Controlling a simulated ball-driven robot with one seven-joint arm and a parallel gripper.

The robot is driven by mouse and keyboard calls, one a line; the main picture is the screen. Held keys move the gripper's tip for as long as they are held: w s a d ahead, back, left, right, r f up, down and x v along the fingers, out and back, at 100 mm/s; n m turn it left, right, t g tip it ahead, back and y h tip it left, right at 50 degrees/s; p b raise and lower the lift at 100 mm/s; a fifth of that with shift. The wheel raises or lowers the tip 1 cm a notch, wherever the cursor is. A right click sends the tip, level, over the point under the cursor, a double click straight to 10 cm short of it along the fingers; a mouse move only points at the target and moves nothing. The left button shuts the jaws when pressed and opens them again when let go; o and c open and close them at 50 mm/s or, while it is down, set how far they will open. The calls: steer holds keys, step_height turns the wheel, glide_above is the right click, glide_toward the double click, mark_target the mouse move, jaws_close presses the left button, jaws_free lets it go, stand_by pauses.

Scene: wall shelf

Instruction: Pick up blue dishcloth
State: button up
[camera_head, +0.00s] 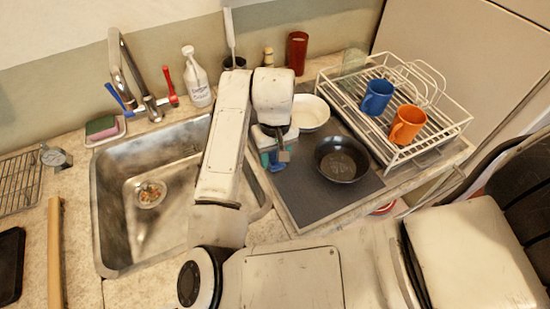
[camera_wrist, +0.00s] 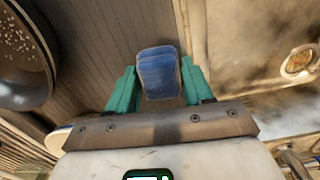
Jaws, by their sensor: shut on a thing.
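The blue dishcloth (camera_wrist: 159,74) is a small folded blue pad between the two teal fingers of my gripper (camera_wrist: 158,82) in the wrist view. The fingers press it from both sides, so my gripper is shut on it. In the head view my gripper (camera_head: 274,160) is above the left edge of the dark drying mat, beside the sink. Only a little blue of the cloth (camera_head: 277,167) shows there below the fingers. The height of the cloth above the mat is hard to tell.
The dark pan (camera_head: 342,159) and white bowl (camera_head: 311,113) lie on the mat (camera_head: 310,200). A white dish rack (camera_head: 430,137) with a blue mug (camera_head: 377,97) and orange mug (camera_head: 408,125) stands right. The metal sink (camera_head: 125,235) is left. A spray bottle (camera_head: 197,82) stands behind.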

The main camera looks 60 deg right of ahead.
steer(key=shift+r, duration=0.1)
steer(key=shift+r, duration=0.25)
step_height(320, 180, up, 2)
steer(key=shift+r+b, duration=0.1)
steer(key=shift+b, duration=0.2)
steer(key=s+a+r, duration=0.1)
steer(key=a+r, duration=0.2)
steer(key=a, duration=0.1)
steer(key=s+a+r, duration=0.2)
steer(key=a+r, duration=0.1)
steer(key=a, duration=0.2)
steer(key=s+a+r, duration=0.1)
steer(key=a+r, duration=0.3)
steer(key=shift+s+a, duration=0.2)
